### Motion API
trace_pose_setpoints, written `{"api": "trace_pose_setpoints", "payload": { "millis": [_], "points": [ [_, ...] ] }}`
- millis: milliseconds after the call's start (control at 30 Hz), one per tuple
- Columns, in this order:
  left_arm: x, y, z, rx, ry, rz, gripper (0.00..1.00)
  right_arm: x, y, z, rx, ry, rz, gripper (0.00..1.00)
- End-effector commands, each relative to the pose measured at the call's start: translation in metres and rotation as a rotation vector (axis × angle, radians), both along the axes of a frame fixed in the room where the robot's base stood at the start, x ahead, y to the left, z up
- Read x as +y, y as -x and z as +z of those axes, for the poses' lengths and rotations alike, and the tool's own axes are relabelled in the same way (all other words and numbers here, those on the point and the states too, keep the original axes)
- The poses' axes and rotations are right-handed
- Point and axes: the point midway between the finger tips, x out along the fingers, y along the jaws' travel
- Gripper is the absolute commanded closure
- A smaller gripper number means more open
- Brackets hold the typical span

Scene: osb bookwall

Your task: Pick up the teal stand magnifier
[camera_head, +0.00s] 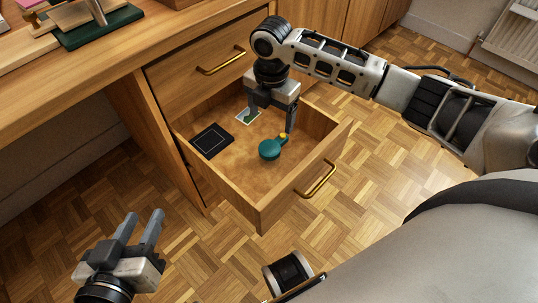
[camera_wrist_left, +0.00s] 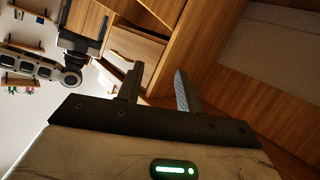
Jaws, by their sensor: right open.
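The teal stand magnifier (camera_head: 270,149) lies in the open desk drawer, near the middle of its floor, with a small yellow part by its short handle. My right gripper (camera_head: 271,124) reaches down into the drawer just above and behind the magnifier. Its jaws are apart, with one finger close to the handle end; I cannot tell whether it touches. My left gripper (camera_head: 143,229) is at the lower left of the head view, over the floor outside the drawer, with its two fingers apart and nothing between them. Its fingers also show in the left wrist view (camera_wrist_left: 160,88).
The open drawer (camera_head: 262,212) has a brass handle (camera_head: 316,179) on its front. A black square item (camera_head: 212,141) lies at its left, and a small white and green card (camera_head: 248,117) at the back. A closed drawer (camera_head: 200,72) sits above.

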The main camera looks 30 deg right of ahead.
Motion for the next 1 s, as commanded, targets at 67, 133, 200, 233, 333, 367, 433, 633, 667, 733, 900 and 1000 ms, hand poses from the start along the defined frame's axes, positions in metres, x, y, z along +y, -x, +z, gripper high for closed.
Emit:
{"api": "trace_pose_setpoints", "payload": {
  "millis": [67, 133, 200, 233, 333, 367, 433, 633, 667, 733, 900, 1000],
  "points": [
    [-0.002, 0.001, -0.001, -0.026, 0.02, -0.003, 0.64, 0.001, 0.001, -0.024, 0.004, -0.001, -0.001, 0.21],
    [-0.004, 0.0, 0.002, -0.044, 0.047, -0.003, 0.64, 0.0, 0.001, -0.04, 0.004, 0.0, -0.002, 0.21],
    [-0.006, -0.001, 0.004, -0.048, 0.08, -0.002, 0.64, 0.0, 0.0, -0.053, 0.001, 0.0, -0.001, 0.21],
    [-0.006, -0.002, 0.005, -0.049, 0.092, -0.002, 0.64, 0.0, 0.001, -0.059, 0.002, 0.0, -0.001, 0.21],
    [-0.008, -0.002, 0.008, -0.055, 0.126, -0.004, 0.64, 0.001, 0.0, -0.072, 0.002, -0.001, 0.0, 0.21],
    [-0.009, -0.002, 0.009, -0.055, 0.132, -0.003, 0.64, 0.001, 0.0, -0.074, 0.0, -0.001, 0.0, 0.21],
    [-0.009, -0.003, 0.01, -0.057, 0.144, -0.004, 0.64, 0.001, 0.0, -0.078, 0.001, 0.0, 0.0, 0.21],
    [-0.012, -0.003, 0.009, -0.064, 0.197, -0.006, 0.64, 0.002, -0.001, -0.098, 0.0, -0.001, 0.0, 0.21],
    [-0.013, -0.004, 0.011, -0.069, 0.219, -0.007, 0.64, 0.002, -0.001, -0.104, 0.0, -0.001, 0.0, 0.21],
    [-0.015, -0.004, 0.013, -0.076, 0.261, -0.01, 0.64, 0.003, -0.002, -0.116, 0.001, 0.0, -0.001, 0.21],
    [-0.017, -0.004, 0.019, -0.083, 0.313, -0.015, 0.64, 0.003, -0.002, -0.13, -0.001, 0.0, -0.001, 0.21],
    [-0.018, -0.004, 0.021, -0.083, 0.321, -0.016, 0.64, 0.003, -0.002, -0.131, -0.001, 0.0, 0.0, 0.21]
  ]
}}
